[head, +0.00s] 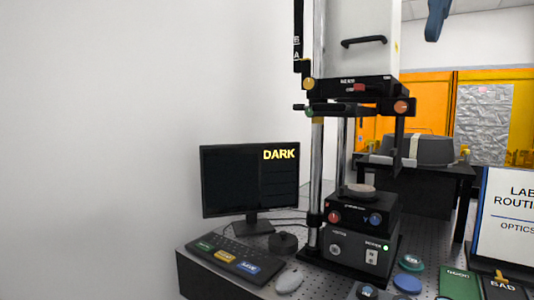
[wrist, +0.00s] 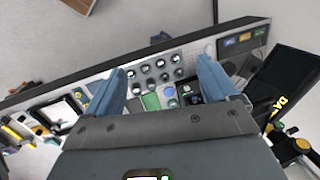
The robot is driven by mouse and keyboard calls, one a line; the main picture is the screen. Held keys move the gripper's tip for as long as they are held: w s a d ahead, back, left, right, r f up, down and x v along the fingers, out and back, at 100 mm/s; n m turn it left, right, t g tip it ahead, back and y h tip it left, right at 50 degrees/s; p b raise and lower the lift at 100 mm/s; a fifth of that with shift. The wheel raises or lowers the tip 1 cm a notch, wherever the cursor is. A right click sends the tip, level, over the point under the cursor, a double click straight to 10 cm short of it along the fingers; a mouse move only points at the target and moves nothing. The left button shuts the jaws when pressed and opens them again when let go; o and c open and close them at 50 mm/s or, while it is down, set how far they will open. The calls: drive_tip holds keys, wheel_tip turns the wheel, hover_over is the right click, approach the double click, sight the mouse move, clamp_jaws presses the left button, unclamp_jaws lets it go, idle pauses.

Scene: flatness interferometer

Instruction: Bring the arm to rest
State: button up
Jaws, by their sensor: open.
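My gripper (wrist: 163,66) shows in the wrist view with its two blue fingers spread wide apart. Nothing is between the fingers that I can see as held. The gripper is high above the bench, which appears small and tilted below it. In the head view a blue piece (head: 437,18) hangs at the top right edge, looking like one of my fingers; the rest of the arm is out of that picture.
The interferometer column (head: 318,180) stands on the perforated bench. The monitor (head: 250,180) reads DARK, with a keyboard (head: 228,258) and mouse (head: 289,280) before it. A sign (head: 508,220) and a BAD tray (head: 505,288) are at right. Open floor (wrist: 175,15) lies beyond the bench.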

drive_tip(key=w+a+f+n+t+y, duration=0.3)
drive_tip(key=w+a+f+t+y, duration=0.3)
drive_tip(key=w+a+f+y, duration=0.5)
drive_tip(key=d+f+m+t+h, duration=0.3)
drive_tip(key=f+m+t, duration=0.5)
drive_tip(key=f, duration=1.4)
drive_tip(key=s+d+f+n+t+h, duration=0.1)
drive_tip(key=s+d+f+n+h, duration=0.1)
drive_tip(key=s+f+h, duration=0.55)
drive_tip(key=s+d+f+n+t+h, duration=0.1)
drive_tip(key=s+d+f+h, duration=0.15)
drive_tip(key=s+f, duration=0.85)
drive_tip(key=s+d+r+n+g, duration=0.1)
drive_tip(key=s+n, duration=0.4)
drive_tip(key=s, duration=0.6)
drive_tip(key=s+d+r+n+g, duration=0.1)
drive_tip(key=s+d+n, duration=0.3)
drive_tip(key=s, duration=0.6)
drive_tip(key=shift+s+n, duration=0.4)
drive_tip(key=shift+n, duration=0.1)
